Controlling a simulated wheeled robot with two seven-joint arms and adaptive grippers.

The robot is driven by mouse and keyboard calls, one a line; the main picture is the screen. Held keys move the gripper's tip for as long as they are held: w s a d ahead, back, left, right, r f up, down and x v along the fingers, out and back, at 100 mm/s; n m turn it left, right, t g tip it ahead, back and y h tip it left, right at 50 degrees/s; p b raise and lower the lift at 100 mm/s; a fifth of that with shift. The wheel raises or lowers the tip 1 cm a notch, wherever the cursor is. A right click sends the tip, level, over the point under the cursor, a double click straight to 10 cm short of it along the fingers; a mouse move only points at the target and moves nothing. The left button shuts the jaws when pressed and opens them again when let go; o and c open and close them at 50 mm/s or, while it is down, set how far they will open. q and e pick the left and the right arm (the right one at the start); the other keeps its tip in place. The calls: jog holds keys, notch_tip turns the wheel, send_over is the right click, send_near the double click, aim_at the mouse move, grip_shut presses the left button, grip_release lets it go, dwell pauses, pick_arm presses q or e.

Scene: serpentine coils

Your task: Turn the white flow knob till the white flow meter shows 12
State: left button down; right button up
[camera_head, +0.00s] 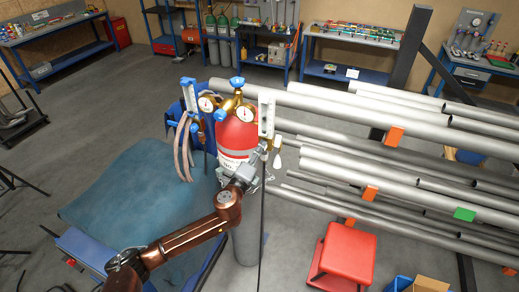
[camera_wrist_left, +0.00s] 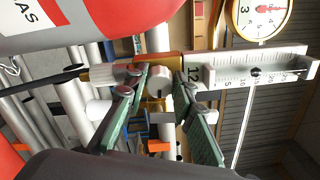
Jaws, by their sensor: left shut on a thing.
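The white flow meter (camera_head: 266,114) stands upright on the right of the red gas cylinder's (camera_head: 236,138) regulator. The wrist view shows its scale tube (camera_wrist_left: 235,76) lying sideways, with a dark float (camera_wrist_left: 257,72) near the 10 to 15 marks; the exact reading is too small to tell. A tag reading 12 sits at the tube's base. The white flow knob (camera_wrist_left: 158,80) is between the green-padded fingers of my left gripper (camera_wrist_left: 160,92), which is shut on it. In the head view my left gripper (camera_head: 262,172) is below the meter, partly hidden by its own arm.
A second flow meter (camera_head: 193,98) with blue fittings and hoses hangs left of the brass regulator (camera_head: 231,103). Racked metal pipes (camera_head: 340,120) fill the right side. A red stool (camera_head: 345,252) stands below them. Workbenches line the back wall.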

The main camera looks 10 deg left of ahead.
dwell(0.3)
pick_arm(q)
jog(key=c, duration=1.9)
grip_release()
pick_arm(e)
jog(key=shift+d, duration=0.1)
pick_arm(q)
jog(key=s+a, duration=0.2)
jog(key=s, duration=1)
jog(key=shift+a+f, duration=0.2)
jog(key=shift+f, duration=0.05)
jog(key=shift+w, duration=0.1)
